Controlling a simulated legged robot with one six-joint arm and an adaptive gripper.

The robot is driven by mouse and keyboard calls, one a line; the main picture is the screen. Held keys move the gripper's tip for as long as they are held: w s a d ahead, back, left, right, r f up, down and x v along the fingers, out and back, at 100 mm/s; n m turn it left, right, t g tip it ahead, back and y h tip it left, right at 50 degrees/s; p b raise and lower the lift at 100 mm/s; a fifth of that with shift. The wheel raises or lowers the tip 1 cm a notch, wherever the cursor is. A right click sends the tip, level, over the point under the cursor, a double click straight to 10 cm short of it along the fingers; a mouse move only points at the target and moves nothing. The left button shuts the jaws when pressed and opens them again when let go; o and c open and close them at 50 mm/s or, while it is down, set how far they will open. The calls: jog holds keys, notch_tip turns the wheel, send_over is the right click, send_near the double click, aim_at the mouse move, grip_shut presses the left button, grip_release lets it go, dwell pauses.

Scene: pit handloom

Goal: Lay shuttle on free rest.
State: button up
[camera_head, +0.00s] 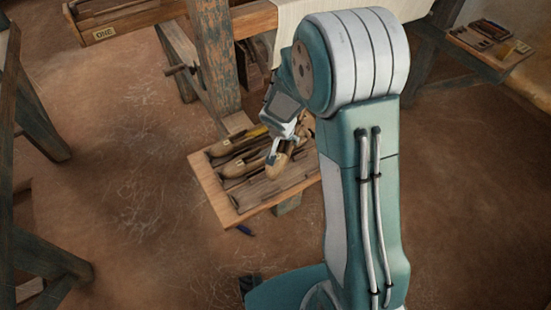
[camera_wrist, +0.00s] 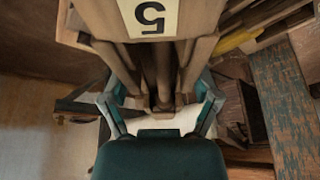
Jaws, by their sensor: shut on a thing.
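My gripper (camera_head: 283,142) is shut on a brown wooden shuttle (camera_head: 280,163), above the right part of a low wooden tray (camera_head: 209,187). In the wrist view the shuttle (camera_wrist: 85,28) lies between the two fingers of the gripper (camera_wrist: 160,108), and a pale label on it reads an upside-down 5. Two other shuttles, one with yellow on it (camera_head: 231,145) and one below it (camera_head: 243,164), lie in the tray to the left of the held one. I cannot tell whether the held shuttle touches the tray.
A worn blue-green loom post (camera_head: 214,60) stands just behind the tray. A side shelf with tools (camera_head: 490,38) is at the upper right.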

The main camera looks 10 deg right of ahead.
jog(key=s+a+m, duration=0.1)
jog(key=m, duration=0.1)
jog(key=s+a+f+m+g+h, duration=0.1)
jog(key=s+a+m, duration=0.1)
jog(key=s+a+m+g+h, duration=0.1)
jog(key=s+a+m, duration=0.1)
jog(key=m, duration=0.1)
jog(key=shift+s+f, duration=0.15)
jog(key=shift+f, duration=0.05)
jog(key=shift+s+d+m, duration=0.2)
jog(key=shift+s+m, duration=0.1)
jog(key=shift+m, duration=0.3)
jog(key=shift+d+f, duration=0.2)
jog(key=shift+f, duration=0.2)
jog(key=shift+a+f, duration=0.2)
jog(key=shift+f, duration=0.55)
jog(key=shift+a+f, duration=0.15)
jog(key=shift+f, duration=0.55)
jog(key=shift+x, duration=1.1)
jog(key=shift+s+a+f, duration=0.1)
jog(key=shift+a+f, duration=0.05)
jog(key=shift+f, duration=0.55)
jog(key=shift+a+f, duration=0.15)
jog(key=shift+f, duration=0.6)
jog(key=o, duration=1.1)
